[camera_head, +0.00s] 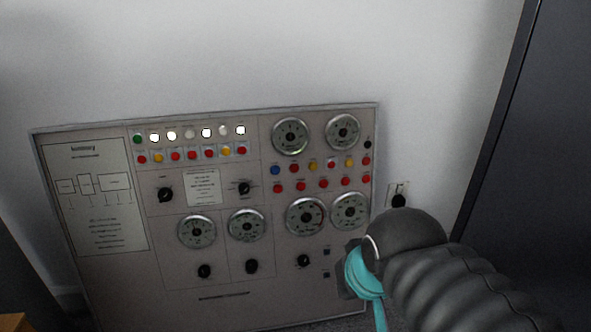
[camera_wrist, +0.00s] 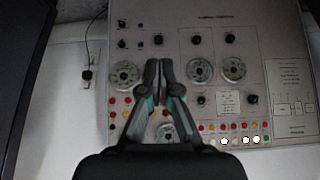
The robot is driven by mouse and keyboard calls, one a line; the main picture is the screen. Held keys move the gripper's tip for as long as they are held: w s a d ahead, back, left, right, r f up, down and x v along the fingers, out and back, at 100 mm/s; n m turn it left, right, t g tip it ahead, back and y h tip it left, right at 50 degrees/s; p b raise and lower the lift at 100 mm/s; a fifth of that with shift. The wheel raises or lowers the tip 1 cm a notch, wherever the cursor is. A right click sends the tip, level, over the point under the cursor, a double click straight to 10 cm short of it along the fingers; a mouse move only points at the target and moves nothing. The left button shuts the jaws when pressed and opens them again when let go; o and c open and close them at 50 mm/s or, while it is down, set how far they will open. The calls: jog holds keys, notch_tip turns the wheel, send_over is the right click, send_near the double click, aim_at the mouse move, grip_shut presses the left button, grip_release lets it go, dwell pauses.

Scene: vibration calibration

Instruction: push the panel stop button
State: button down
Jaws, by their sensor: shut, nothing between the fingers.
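The grey control panel (camera_head: 125,285) leans against the wall and fills the middle of the head view. It also shows upside down in the wrist view (camera_wrist: 285,75). Red buttons (camera_head: 210,153) sit in a row under white lamps, with more red buttons (camera_head: 301,186) below the top right gauges. The labels are too small to read, so I cannot tell which one is the stop button. My gripper (camera_wrist: 158,66) is shut and empty, in front of the panel. In the head view my arm hides the panel's lower right corner and most of the gripper.
A wall socket with a black plug (camera_head: 398,199) is just right of the panel. A tall dark cabinet (camera_head: 530,170) stands at the right. Round gauges (camera_head: 247,225) and black knobs (camera_head: 251,266) cover the panel. An orange-brown edge (camera_head: 12,322) shows at bottom left.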

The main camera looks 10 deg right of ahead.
aim_at(295, 169)
jog(key=w+f+m+t+h+b, duration=0.1)
jog(key=w+m+b, duration=0.3)
jog(key=w, duration=2.9)
jog(key=m, duration=0.4)
jog(key=shift+w+f, duration=0.2)
jog(key=shift+w, duration=0.2)
jog(key=shift+w, duration=0.1)
jog(key=w+f+p, duration=0.1)
jog(key=w+p, duration=0.1)
jog(key=w, duration=0.6)
jog(key=shift+w+f+p, duration=0.2)
jog(key=shift+f+p, duration=0.2)
jog(key=shift+w, duration=0.4)
jog(key=shift+w+f, duration=0.15)
jog(key=shift+w, duration=0.25)
jog(key=shift+s, duration=0.8)
